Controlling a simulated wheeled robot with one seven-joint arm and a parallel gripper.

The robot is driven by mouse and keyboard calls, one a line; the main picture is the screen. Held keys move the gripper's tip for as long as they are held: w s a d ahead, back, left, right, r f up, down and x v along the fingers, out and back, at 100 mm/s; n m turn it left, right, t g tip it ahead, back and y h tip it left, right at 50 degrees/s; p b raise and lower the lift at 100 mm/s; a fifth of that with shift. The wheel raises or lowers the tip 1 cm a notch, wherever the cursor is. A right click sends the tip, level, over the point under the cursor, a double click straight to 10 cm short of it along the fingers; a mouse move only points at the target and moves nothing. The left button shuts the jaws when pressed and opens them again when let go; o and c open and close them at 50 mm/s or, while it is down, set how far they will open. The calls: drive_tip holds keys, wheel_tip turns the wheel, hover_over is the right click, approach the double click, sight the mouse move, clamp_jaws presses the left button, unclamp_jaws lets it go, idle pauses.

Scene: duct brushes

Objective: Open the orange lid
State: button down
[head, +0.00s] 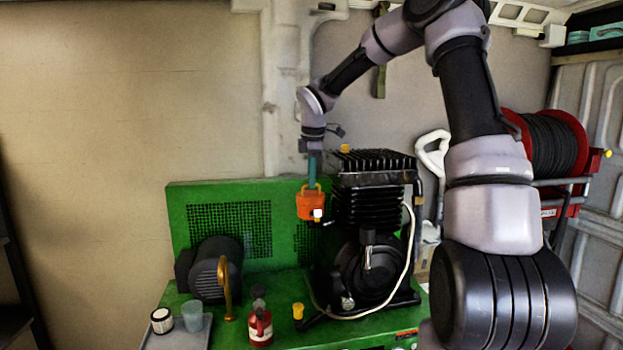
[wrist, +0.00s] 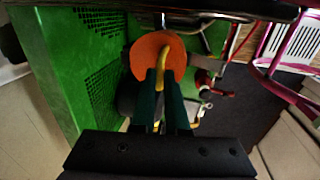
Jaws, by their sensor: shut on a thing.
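The orange lid (head: 311,205) is a round, upright-looking piece with a loop handle on top, at the left side of the black finned compressor (head: 372,200). In the wrist view the lid (wrist: 147,50) shows as an orange disc with a yellowish handle bar across it. My gripper (head: 313,182) comes down from above with its teal fingers at the lid's handle. In the wrist view my gripper (wrist: 160,80) is shut on that handle, one finger on each side. The fingers hide part of the lid. I cannot tell whether the lid is seated or loose.
A green bench with a mesh back panel (head: 182,215) carries a dark motor (head: 216,268), a brass-coloured hook (head: 226,290), a red bottle (head: 260,328), a clear cup (head: 192,316) and a white filter (head: 161,321). A red hose reel (head: 578,125) stands at right.

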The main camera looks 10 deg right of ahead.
idle(0.3)
drive_tip(key=shift+w+a+r+g, duration=0.1)
drive_tip(key=shift+w+r+g, duration=0.4)
drive_tip(key=shift+g, duration=0.25)
drive_tip(key=shift+w+r+g, duration=0.35)
drive_tip(key=shift+w+g, duration=0.2)
drive_tip(key=shift+g, duration=0.2)
drive_tip(key=shift+w+r+g, duration=0.25)
drive_tip(key=shift+w+g, duration=0.3)
drive_tip(key=shift+g, duration=0.2)
drive_tip(key=shift+w+r+g, duration=0.25)
drive_tip(key=shift+w+g, duration=0.35)
drive_tip(key=shift+g, duration=0.2)
drive_tip(key=shift+w+r+g, duration=0.25)
drive_tip(key=shift+w+g, duration=0.3)
drive_tip(key=shift+g, duration=0.2)
drive_tip(key=shift+w, duration=0.1)
drive_tip(key=c, duration=0.9)
unclamp_jaws()
drive_tip(key=shift+r, duration=0.1)
